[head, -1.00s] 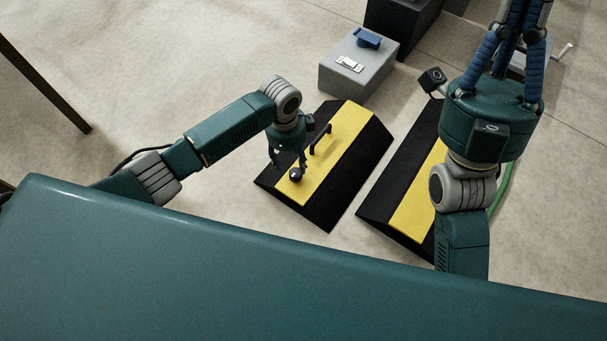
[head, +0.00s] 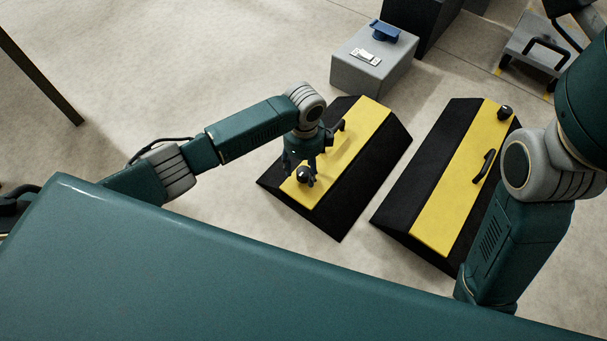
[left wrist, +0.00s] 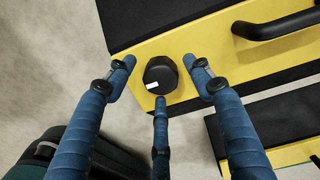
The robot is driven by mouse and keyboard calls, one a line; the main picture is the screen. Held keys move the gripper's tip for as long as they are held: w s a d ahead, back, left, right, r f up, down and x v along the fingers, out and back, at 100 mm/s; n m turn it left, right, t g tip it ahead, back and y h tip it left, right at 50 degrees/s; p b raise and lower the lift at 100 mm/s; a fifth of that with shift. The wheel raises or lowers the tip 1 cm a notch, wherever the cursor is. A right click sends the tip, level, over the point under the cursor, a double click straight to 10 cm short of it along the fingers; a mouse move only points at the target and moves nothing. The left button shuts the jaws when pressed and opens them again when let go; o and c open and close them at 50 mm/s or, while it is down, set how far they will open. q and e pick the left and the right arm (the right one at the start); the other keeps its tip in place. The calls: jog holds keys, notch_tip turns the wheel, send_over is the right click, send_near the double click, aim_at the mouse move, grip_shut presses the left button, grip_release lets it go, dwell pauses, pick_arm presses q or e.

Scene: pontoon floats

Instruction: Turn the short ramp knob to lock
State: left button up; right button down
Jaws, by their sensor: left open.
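The short ramp (head: 367,140) is the left of two black ramps with yellow top strips. Its dark round knob (head: 304,174) sits at the near end of the strip. My left gripper (head: 302,170) is over this knob, fingers pointing down. In the left wrist view the knob (left wrist: 160,75) shows a small white mark on its near edge. The open fingers of my left gripper (left wrist: 161,80) stand around it, left, right and near, with gaps visible at the sides. My right arm enters at the right edge; its fingers are out of view.
A longer ramp (head: 440,195) lies to the right, with its own handle and knob (head: 505,112). A grey box (head: 370,65) with a blue part on top stands behind the short ramp. A grey handled object (head: 540,50) is at the back right.

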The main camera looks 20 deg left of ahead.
pick_arm(q)
jog(key=shift+f, duration=0.45)
jog(key=shift+c, duration=0.3)
